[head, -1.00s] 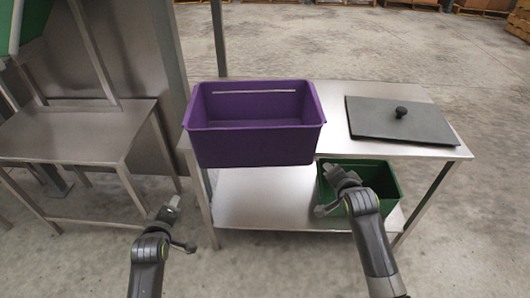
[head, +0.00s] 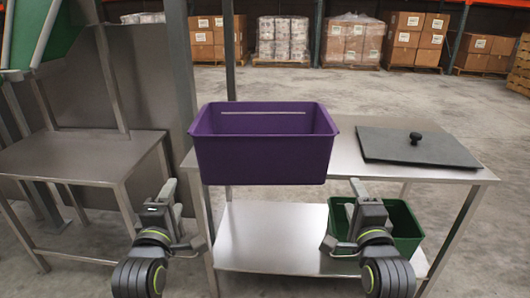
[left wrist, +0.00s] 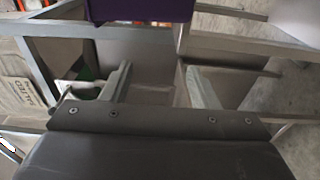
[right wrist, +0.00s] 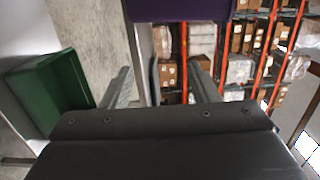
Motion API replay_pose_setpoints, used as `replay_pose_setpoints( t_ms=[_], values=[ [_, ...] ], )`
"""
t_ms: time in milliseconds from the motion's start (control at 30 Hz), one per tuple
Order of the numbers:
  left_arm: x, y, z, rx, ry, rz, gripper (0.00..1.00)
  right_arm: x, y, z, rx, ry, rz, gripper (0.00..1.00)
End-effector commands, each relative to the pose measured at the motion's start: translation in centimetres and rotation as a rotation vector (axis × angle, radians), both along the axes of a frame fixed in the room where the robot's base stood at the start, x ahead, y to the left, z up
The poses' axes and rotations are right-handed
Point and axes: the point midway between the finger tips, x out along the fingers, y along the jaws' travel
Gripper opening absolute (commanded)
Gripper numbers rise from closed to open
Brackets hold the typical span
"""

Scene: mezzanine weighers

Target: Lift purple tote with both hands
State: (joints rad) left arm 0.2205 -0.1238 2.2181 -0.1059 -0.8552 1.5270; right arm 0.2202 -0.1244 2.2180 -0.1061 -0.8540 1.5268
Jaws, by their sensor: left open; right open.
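The purple tote (head: 263,160) sits upright on the steel table, at its left end and front edge, and looks empty as far as I see inside. Its bottom edge also shows at the top of the left wrist view (left wrist: 140,10) and the right wrist view (right wrist: 180,9). My left gripper (head: 182,217) is open and empty, in front of the tote's left side and lower. My right gripper (head: 343,215) is open and empty, in front of its right side and lower. Neither gripper touches the tote.
The steel table (head: 345,165) carries a dark lid with a knob (head: 418,147) at right. A green bin (head: 400,218) stands on its lower shelf (head: 265,240). Another steel stand (head: 80,155) and a post (head: 181,90) are at left. Boxed pallets stand far behind.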

Motion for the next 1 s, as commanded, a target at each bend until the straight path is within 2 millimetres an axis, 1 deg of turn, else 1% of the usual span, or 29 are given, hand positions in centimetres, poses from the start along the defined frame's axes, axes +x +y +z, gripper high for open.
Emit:
replay_pose_setpoints(
  t_ms=[167, 267, 367, 800, 1000],
  values=[
    [0.3, 0.0, 0.0, 0.002, 0.001, 0.0, 0.55, 0.3, 0.0, 0.0, -0.002, 0.001, 0.001, 0.55],
    [1.1, 0.0, 0.0, 0.003, 0.001, -0.001, 0.55, 1.1, 0.0, 0.0, -0.003, 0.001, 0.001, 0.55],
    [2.6, 0.0, 0.0, 0.006, 0.001, 0.0, 0.55, 2.6, 0.0, 0.0, -0.006, 0.001, 0.0, 0.55],
    [10.1, 0.0, 0.0, 0.005, 0.001, 0.0, 0.55, 10.1, 0.0, 0.0, -0.005, 0.002, 0.0, 0.55],
    [13.0, 0.0, -0.1, 0.004, 0.002, 0.0, 0.55, 13.0, 0.0, -0.1, -0.004, 0.003, 0.0, 0.55]
  ],
)
